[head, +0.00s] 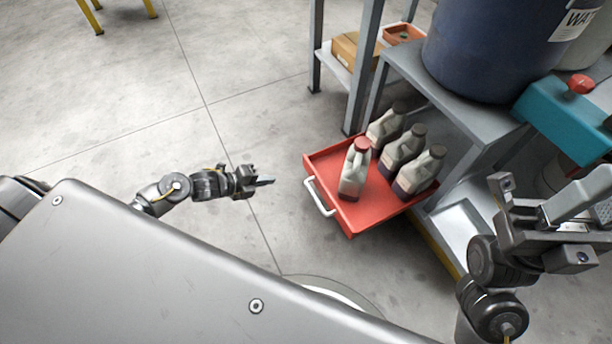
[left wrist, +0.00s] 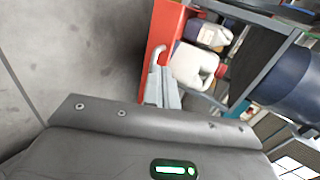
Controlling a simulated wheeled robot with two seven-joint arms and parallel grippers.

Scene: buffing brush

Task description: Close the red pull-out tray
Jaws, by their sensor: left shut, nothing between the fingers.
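The red pull-out tray (head: 372,208) sticks out from the grey metal workbench in the head view, with a pale handle (head: 319,197) on its front. It also shows in the left wrist view (left wrist: 163,28). Several pale jugs stand on it, one with a red cap (head: 354,172). My left gripper (head: 268,182) is shut and empty, left of the handle and apart from it, pointing towards the tray. My right gripper (head: 512,200) is at the right, beside the bench; the view does not show clearly whether its fingers are apart.
A blue drum (head: 482,55) stands on the bench top, with a teal device (head: 565,122) beside it. A shelf behind holds a cardboard box (head: 352,52) and a small red bin (head: 403,34). The floor left of the tray is clear.

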